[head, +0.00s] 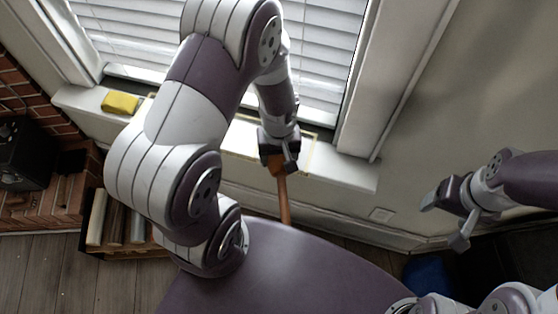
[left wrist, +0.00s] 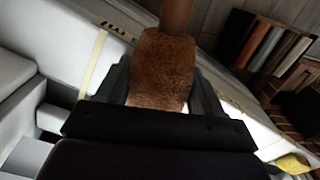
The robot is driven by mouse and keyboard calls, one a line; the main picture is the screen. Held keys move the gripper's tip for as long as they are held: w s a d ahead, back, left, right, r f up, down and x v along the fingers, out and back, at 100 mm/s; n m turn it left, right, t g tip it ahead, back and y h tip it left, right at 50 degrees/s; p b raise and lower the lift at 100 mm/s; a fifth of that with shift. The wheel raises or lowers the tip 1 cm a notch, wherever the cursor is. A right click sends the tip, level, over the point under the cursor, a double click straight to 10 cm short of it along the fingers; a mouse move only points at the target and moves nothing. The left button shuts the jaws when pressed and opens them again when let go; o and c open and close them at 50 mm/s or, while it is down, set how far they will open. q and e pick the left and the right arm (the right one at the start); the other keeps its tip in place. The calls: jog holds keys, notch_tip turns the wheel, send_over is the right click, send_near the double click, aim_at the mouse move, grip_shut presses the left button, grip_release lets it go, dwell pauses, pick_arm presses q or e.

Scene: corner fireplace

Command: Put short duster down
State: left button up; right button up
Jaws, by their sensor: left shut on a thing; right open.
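The short duster has a brown wooden handle (head: 284,200) and a fuzzy brown head, which shows in the left wrist view (left wrist: 162,72). My left gripper (head: 280,158) is shut on the duster's head, in front of the window sill. The handle points down and away from the gripper in the head view, and its lower end is hidden behind my own body. The white window sill (head: 345,170) runs below the window, with a yellowish taped outline on it beside the gripper. My right gripper (head: 448,212) is open and empty at the right, near the wall.
A yellow cloth or sponge (head: 120,103) lies on the sill's left part. A wooden crate (head: 88,235) with logs or rolls stands on the floor at left, by the brick fireplace (head: 60,190). A blue object (head: 428,277) lies at lower right. The sill's right end is clear.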

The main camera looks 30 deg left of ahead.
aim_at(275, 164)
pick_arm(q)
jog(key=shift+r, duration=0.15)
jog(key=shift+s, duration=0.1)
jog(key=o, duration=1.2)
jog(key=shift+f, duration=0.2)
jog(key=shift+r, duration=0.1)
notch_tip(275, 164, up, 12)
jog(key=p, duration=0.2)
jog(key=shift+p, duration=0.4)
jog(key=s+r+m, duration=0.1)
jog(key=m, duration=0.1)
jog(key=s+r+m+t, duration=0.1)
jog(key=m, duration=0.1)
jog(key=r+m, duration=0.2)
jog(key=shift+s+d+m, duration=0.2)
jog(key=shift+s+m, duration=0.1)
jog(key=shift+s, duration=0.1)
